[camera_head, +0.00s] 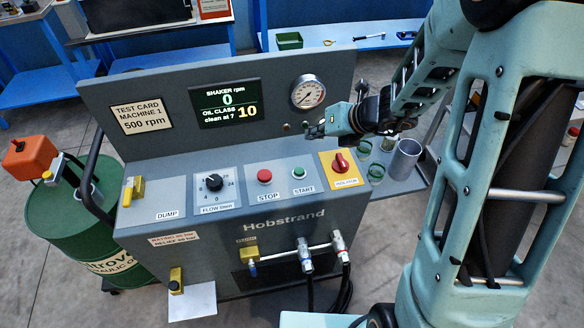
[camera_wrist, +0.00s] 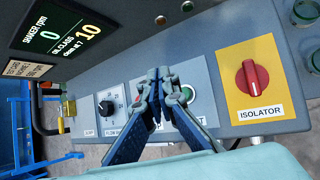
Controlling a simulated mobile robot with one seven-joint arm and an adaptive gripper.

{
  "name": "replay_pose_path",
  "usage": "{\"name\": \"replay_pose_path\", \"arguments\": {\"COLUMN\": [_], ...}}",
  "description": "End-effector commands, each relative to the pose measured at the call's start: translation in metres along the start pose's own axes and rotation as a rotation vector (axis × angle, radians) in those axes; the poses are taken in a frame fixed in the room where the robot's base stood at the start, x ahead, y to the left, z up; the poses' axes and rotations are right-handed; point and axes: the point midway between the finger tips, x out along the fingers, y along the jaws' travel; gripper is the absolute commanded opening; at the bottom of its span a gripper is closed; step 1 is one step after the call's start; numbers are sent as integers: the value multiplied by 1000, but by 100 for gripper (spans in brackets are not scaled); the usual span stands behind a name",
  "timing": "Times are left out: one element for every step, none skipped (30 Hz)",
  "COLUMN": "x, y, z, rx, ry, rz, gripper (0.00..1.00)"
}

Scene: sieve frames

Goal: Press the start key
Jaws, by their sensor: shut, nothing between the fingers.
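The green START key (camera_head: 298,172) sits on the grey sloped panel of the machine, above its START label, right of the red STOP button (camera_head: 264,176). My gripper (camera_head: 313,131) is shut and empty. In the head view it is above and slightly right of the START key, in front of the upright panel below the gauge, and apart from the key. In the wrist view my shut fingers (camera_wrist: 166,92) cover the STOP button and part of the START key (camera_wrist: 188,93); the gap between fingertips and key cannot be judged.
A red isolator knob (camera_head: 341,162) on a yellow plate is right of the START key. The flow dial (camera_head: 214,182) and yellow dump lever (camera_head: 132,190) are left. The display (camera_head: 226,103) reads 0 rpm, oil class 10. Glass jars (camera_head: 375,172) stand at the machine's right.

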Motion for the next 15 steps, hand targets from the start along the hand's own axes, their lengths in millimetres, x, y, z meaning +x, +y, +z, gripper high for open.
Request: {"name": "replay_pose_path", "arguments": {"x": [5,7,9,10,11,11,12,12,12,11,11,11,11,11,11], "y": [6,10,14,16,18,19,20,20,20,20,20,20,20,20,20], "z": [-6,-8,-11,-12,-13,-13,-14,-14,-13,-13,-13,-13,-13,-13,-13], "rx": [37,55,73,83,90,95,97,97,97,96,96,95,95,94,94], "ry": [4,4,5,5,5,5,5,5,5,5,5,5,5,5,5], "rz": [26,40,54,61,67,72,73,74,74,74,73,73,73,72,72], "gripper": [0,0,0,0,0,0,0,0,0,0,0,0,0,0,0]}}
